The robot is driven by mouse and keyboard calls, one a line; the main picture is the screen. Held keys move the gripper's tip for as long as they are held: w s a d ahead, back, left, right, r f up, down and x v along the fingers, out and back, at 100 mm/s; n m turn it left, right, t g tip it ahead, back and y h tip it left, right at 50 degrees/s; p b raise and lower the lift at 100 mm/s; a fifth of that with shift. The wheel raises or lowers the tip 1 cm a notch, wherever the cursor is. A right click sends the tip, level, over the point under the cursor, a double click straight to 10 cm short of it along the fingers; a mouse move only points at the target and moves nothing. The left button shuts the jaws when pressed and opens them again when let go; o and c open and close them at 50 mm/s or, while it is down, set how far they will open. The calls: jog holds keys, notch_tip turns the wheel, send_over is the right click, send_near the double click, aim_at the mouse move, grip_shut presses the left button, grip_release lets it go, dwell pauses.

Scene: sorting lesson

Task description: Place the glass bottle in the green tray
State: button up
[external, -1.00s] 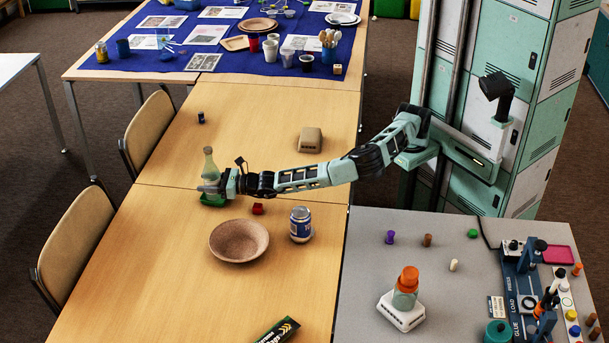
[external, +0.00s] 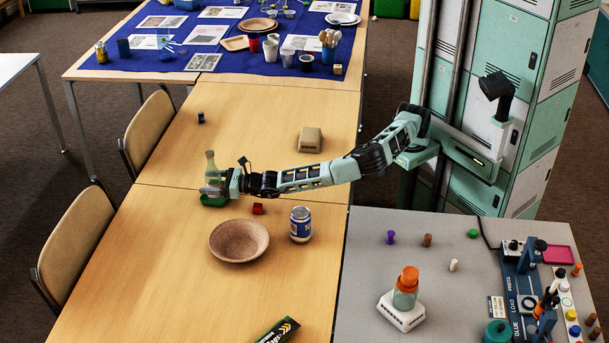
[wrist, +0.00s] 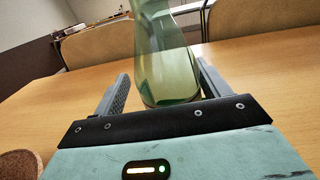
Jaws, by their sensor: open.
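The glass bottle (external: 210,165) is pale green and see-through. In the wrist view, the bottle (wrist: 165,60) stands between the two open fingers (wrist: 162,85), with gaps on both sides. The tray does not show clearly in the wrist view.
A brown bowl (external: 239,241), a small red block (external: 258,209) and a blue-and-white jar (external: 300,224) are close to my arm on the near side. A tan block (external: 310,140) lies beyond the arm. Chairs line the left edge. The table behind the bottle is mostly clear.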

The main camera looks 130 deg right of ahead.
jog(key=p+v, duration=0.1)
jog(key=v, duration=1)
